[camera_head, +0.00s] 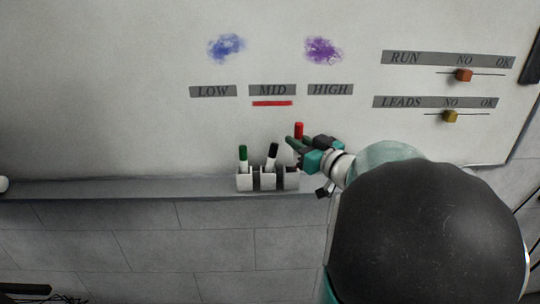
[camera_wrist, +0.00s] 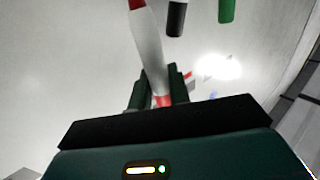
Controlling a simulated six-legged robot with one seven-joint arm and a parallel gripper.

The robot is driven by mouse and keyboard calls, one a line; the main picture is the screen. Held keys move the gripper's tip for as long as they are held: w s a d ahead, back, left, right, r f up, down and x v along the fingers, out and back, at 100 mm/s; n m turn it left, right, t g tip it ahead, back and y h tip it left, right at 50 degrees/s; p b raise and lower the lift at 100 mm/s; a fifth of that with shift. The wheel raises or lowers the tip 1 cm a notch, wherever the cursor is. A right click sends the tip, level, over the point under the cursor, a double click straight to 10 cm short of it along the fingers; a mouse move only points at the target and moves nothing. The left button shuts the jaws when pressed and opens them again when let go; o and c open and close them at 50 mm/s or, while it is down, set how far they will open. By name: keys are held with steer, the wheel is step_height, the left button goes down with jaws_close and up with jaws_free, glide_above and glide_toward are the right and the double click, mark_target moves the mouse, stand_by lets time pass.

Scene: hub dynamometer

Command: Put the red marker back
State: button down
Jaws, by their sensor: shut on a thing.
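My gripper (camera_head: 294,143) is shut on the red marker, above the right end of the marker holder. The marker's red end (camera_head: 299,130) sticks up above the fingers in the head view. The wrist view shows its white body (camera_wrist: 148,45) between my fingertips (camera_wrist: 160,88). The white holder (camera_head: 244,182) stands on the ledge. A green marker (camera_head: 243,155) stands in its left slot and a black marker (camera_head: 272,154), slightly tilted, in its middle slot. No marker shows in the right slot (camera_head: 291,180). My gripper and arm cover the area just right of it.
The whiteboard (camera_head: 120,90) rises behind the grey ledge (camera_head: 130,188). A red line (camera_head: 272,103) lies under the MID label. Blue (camera_head: 226,47) and purple (camera_head: 322,50) scribbles are above. RUN (camera_head: 464,75) and LEADS (camera_head: 450,116) sliders are at right. The ledge left of the holder is mostly clear.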

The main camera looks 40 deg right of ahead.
steer(key=shift+w+f, duration=0.35)
steer(key=shift+f, duration=0.8)
steer(key=shift+w+f, duration=0.35)
steer(key=shift+f, duration=0.85)
steer(key=shift+w+f, duration=0.35)
steer(key=shift+f, duration=0.8)
steer(key=shift+f, duration=0.1)
steer(key=c, duration=1.3)
jaws_free()
